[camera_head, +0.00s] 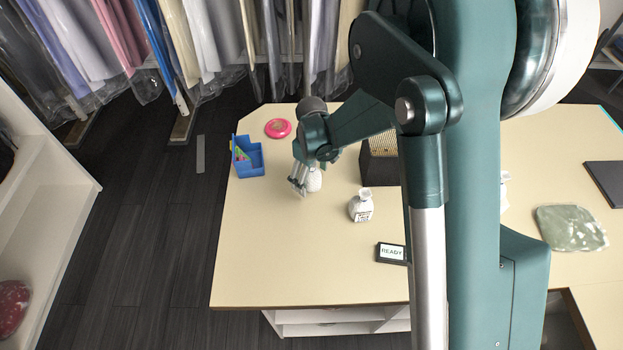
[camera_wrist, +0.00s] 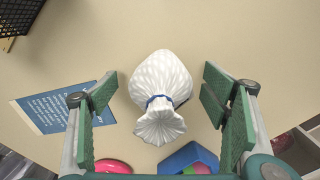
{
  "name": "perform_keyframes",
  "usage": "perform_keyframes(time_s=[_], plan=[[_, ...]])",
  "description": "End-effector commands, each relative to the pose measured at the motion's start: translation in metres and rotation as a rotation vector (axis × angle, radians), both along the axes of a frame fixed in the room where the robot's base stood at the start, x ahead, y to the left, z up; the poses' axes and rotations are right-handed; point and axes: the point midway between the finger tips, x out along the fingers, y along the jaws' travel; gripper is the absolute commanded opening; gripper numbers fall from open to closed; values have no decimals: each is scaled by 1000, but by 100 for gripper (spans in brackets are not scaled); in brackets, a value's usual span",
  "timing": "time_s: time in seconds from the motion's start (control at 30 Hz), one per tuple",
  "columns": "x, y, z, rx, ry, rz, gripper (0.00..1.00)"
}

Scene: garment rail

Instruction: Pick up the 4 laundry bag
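A white, textured laundry bag (camera_wrist: 158,84), tied at its neck with a blue cord, sits on the table between my gripper's fingers in the wrist view. My gripper (camera_wrist: 160,112) is open, with a gap on each side of the bag. In the head view my gripper (camera_head: 298,186) is low over the table, and a white bag (camera_head: 315,180) shows partly behind it. Another white bag (camera_head: 361,207) with a label stands to the right. A further white piece (camera_head: 504,190) is mostly hidden by my arm. I cannot read any number on the bags.
A blue bin (camera_head: 248,157) and a pink round object (camera_head: 278,128) lie left and behind. A dark mesh basket (camera_head: 380,160) is to the right. A "READY" sign (camera_head: 391,253) lies in front. A blue printed card (camera_wrist: 62,106) is left of the bag. The table's front left is clear.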

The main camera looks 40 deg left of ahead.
Motion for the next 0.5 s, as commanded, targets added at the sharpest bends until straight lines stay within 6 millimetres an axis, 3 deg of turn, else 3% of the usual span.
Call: perform_keyframes(time_s=[0.03,0.23,0.5], plan=[[0,0,0,0,0,0,67],[0,0,0,0,0,0,42],[0,0,0,0,0,0,42]])
